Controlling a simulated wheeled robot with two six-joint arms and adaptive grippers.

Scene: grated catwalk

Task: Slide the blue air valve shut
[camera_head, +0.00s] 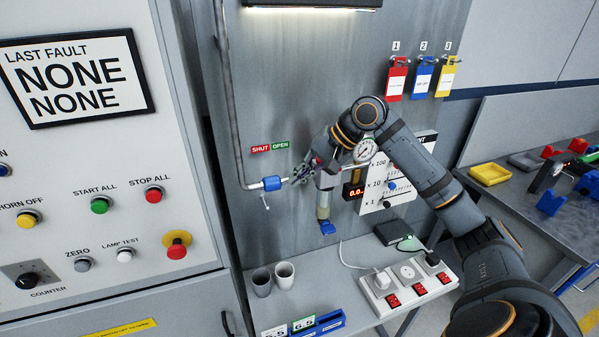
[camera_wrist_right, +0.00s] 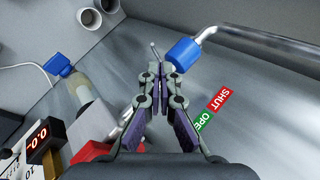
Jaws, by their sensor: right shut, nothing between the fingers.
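The blue air valve (camera_head: 271,184) is a short blue sleeve at the end of a grey pipe on the wall panel, below the SHUT/OPEN label (camera_head: 270,147). In the right wrist view the blue valve (camera_wrist_right: 183,54) lies just beyond and right of the fingertips. My right gripper (camera_head: 294,181) is beside the valve's right end, its fingers together and holding nothing. In the wrist view its fingertips (camera_wrist_right: 158,76) look close to the valve; I cannot tell whether they touch it. A thin metal stem (camera_wrist_right: 153,50) shows by the fingertips. My left gripper is not in view.
A filter bowl with a blue bottom (camera_head: 327,228) hangs right of the valve, with a round gauge (camera_head: 364,150) near my right arm. Two cups (camera_head: 284,275) and a power strip (camera_head: 408,282) stand on the shelf below. A control cabinet (camera_head: 110,190) fills the left.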

